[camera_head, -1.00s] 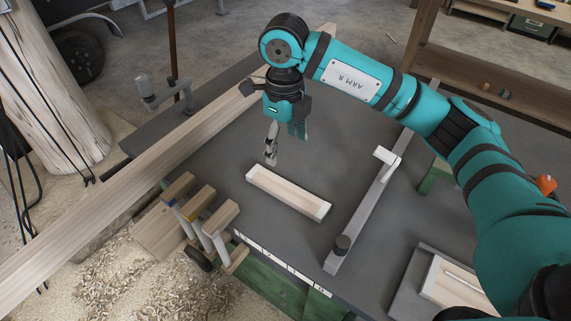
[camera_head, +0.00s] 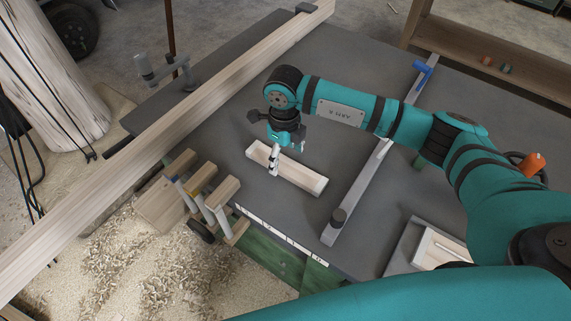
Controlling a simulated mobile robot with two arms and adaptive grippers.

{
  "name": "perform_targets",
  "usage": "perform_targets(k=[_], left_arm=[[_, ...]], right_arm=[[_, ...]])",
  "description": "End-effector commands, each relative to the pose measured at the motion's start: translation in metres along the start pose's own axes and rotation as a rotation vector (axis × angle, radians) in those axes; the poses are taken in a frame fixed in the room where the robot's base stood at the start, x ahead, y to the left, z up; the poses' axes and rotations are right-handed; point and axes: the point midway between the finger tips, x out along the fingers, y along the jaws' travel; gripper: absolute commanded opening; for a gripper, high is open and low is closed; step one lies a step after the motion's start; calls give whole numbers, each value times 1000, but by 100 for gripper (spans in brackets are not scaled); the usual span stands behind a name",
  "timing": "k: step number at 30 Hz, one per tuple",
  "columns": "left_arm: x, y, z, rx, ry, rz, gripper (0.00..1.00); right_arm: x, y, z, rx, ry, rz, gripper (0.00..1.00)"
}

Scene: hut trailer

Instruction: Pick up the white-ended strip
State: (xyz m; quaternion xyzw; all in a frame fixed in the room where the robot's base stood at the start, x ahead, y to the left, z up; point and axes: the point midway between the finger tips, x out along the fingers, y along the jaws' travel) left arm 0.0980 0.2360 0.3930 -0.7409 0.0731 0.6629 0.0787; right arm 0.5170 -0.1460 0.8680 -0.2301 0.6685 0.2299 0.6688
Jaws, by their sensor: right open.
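The white-ended strip (camera_head: 298,178) is a pale wooden piece with white ends. It lies on the dark grey table (camera_head: 345,70), slanting from upper left to lower right. My right gripper (camera_head: 286,160) points down over the strip's upper-left part. Its fingers are apart, and the near finger (camera_head: 273,163) covers a bit of the strip. I cannot tell whether the fingers touch it. My left gripper is out of view.
A long grey rail (camera_head: 362,188) with a dark knob lies to the right of the strip. A long pale beam (camera_head: 190,110) crosses at left. Several clamps with wooden blocks (camera_head: 222,191) stand at the near edge. A tray (camera_head: 428,245) is at lower right.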

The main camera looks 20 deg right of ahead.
Motion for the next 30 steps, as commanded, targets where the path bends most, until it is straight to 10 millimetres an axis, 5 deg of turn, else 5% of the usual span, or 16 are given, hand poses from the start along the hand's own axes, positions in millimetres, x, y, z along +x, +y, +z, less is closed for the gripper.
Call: perform_targets(k=[7, 16, 30], left_arm=[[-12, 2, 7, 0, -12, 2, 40], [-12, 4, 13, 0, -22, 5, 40], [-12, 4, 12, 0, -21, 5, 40]], right_arm=[[33, -3, -1, 1, 3, 1, 75], [38, -4, -1, 0, 0, 0, 74], [37, -4, -1, 0, 0, 0, 12]])
